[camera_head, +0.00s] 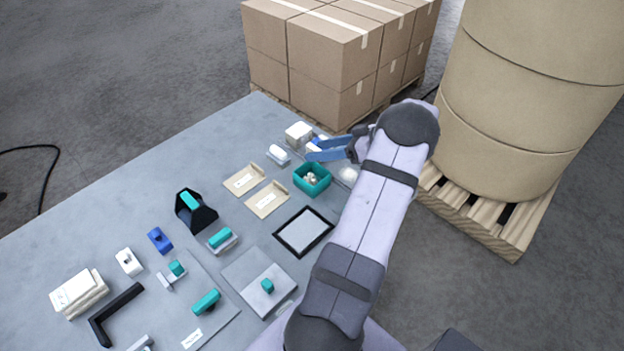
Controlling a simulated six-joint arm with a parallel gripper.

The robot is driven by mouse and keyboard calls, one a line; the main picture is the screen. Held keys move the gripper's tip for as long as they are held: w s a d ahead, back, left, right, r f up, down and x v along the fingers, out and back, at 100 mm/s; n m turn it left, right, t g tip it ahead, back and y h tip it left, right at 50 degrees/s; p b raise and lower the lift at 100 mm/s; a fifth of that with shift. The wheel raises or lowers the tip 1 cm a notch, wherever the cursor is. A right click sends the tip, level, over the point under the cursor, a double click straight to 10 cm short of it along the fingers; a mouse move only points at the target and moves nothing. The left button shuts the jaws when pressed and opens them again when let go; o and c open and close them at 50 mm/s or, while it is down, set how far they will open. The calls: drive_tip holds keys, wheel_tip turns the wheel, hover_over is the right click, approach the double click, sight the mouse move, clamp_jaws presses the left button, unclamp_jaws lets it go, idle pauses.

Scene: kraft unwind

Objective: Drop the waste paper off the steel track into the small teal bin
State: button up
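The small teal bin (299,186) stands upright near the table's right edge, with a few pale crumpled bits inside. A white crumpled piece, likely waste paper (347,174), lies just right of the bin, partly beside my arm. I cannot make out the steel track clearly; my arm covers part of that edge. My gripper (314,150) has two blue fingers pointing left, spread apart with a gap between them.
A white block (298,133) and a white roll (278,155) sit close to the gripper. Two tan trays (244,180) lie left of the bin, and a black-framed panel (303,232) lies nearer. Stacked cartons (335,50) and large kraft rolls (530,90) stand beyond the table.

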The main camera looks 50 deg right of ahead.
drive_tip(key=b+v, duration=0.3)
drive_tip(key=v, duration=0.4)
idle(0.3)
drive_tip(key=shift+s+r, duration=0.1)
